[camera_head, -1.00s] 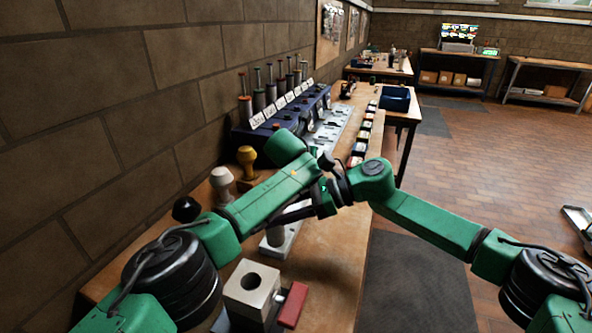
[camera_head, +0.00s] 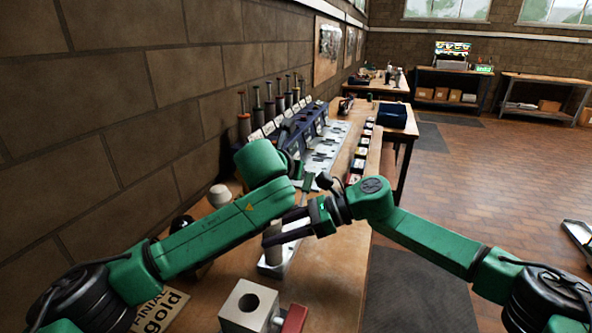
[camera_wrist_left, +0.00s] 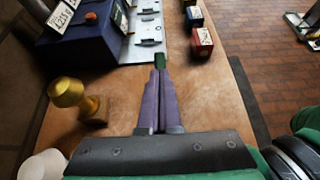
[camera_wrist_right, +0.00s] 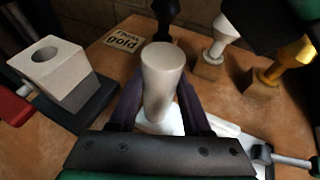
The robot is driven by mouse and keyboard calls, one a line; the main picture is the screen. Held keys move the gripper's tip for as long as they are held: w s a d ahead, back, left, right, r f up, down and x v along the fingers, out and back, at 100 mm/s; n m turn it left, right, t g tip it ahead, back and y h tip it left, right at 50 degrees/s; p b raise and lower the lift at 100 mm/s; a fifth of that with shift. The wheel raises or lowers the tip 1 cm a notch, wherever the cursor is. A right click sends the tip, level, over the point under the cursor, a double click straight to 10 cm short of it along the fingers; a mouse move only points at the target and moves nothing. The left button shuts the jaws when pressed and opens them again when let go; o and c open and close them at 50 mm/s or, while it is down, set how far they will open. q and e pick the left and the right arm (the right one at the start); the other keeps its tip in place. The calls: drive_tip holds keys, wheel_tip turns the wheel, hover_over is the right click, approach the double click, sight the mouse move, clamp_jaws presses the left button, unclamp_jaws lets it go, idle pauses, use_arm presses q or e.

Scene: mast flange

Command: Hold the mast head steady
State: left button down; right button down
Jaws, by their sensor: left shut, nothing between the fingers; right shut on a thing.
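The mast head appears as a pale grey upright cylinder (camera_head: 271,243) on a light metal base on the bench; it also shows in the right wrist view (camera_wrist_right: 163,72). My right gripper (camera_head: 284,228) is shut on this cylinder, with one dark finger on each side. My left gripper, seen in the left wrist view (camera_wrist_left: 160,72), is shut and empty, its fingers together above bare bench. A gold finial (camera_wrist_left: 70,94) stands left of it. A white finial (camera_wrist_right: 222,35) and a black one (camera_head: 182,222) stand near the wall. A card reading "FINIAL gold" (camera_head: 163,308) lies on the bench.
A pale block with a round hole (camera_head: 240,312) and a red piece (camera_head: 294,318) are at the near bench. A blue rack (camera_head: 280,135) of plungers lines the wall. Small boxes (camera_wrist_left: 202,41) line the bench's right edge. Open floor lies right.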

drive_tip(key=shift+c, duration=1.4)
unclamp_jaws()
